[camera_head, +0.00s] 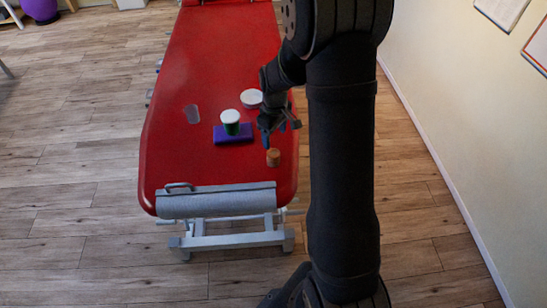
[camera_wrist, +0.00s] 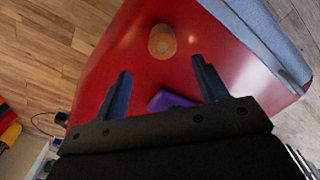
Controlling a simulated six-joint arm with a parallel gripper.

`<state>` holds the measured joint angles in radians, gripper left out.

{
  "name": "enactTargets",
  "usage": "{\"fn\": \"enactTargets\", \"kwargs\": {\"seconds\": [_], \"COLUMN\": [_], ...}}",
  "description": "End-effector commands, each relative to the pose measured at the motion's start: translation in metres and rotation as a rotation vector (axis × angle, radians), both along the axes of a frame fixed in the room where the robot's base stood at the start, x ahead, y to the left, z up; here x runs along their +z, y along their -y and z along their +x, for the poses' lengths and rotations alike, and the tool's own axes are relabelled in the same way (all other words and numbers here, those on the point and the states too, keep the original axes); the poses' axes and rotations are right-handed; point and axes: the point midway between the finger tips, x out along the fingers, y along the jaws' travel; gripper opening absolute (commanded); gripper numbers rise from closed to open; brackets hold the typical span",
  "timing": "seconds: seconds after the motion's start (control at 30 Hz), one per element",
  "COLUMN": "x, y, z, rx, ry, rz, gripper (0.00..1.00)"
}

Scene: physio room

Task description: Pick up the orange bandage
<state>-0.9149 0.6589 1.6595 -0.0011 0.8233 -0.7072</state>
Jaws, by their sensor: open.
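The orange bandage (camera_head: 273,157) is a small roll standing on the red treatment table near its right front edge. In the wrist view the orange bandage (camera_wrist: 162,42) shows from above, beyond the fingertips and roughly centred between them. My gripper (camera_head: 282,131) is above the table, just behind the bandage in the head view. In the wrist view my gripper (camera_wrist: 160,70) has its two fingers wide apart with nothing between the tips. The bandage appears apart from the fingers.
On the red table (camera_head: 215,60) lies a purple block (camera_head: 233,134) with a green, white-topped container (camera_head: 231,121) at it. A white round item (camera_head: 251,98) sits behind. A grey roll (camera_head: 217,200) spans the front end. A translucent flat item (camera_head: 191,114) lies left.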

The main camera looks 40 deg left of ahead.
Motion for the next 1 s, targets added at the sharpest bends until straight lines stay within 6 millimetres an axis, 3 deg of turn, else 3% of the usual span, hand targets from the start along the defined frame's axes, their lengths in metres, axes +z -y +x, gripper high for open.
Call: {"fn": "enactTargets", "kwargs": {"seconds": [0.1,0.47,0.7,1.0], "x": [-0.024,-0.054,-0.088,-0.097], "y": [0.000,0.000,-0.001,-0.001], "z": [0.000,-0.001,-0.004,-0.004], "rx": [-0.001,-0.002,-0.002,-0.002], "ry": [-0.002,-0.002,-0.002,0.000], "rz": [-0.002,-0.001,-0.001,0.001], "gripper": [0.66,0.66,0.66,0.66]}}
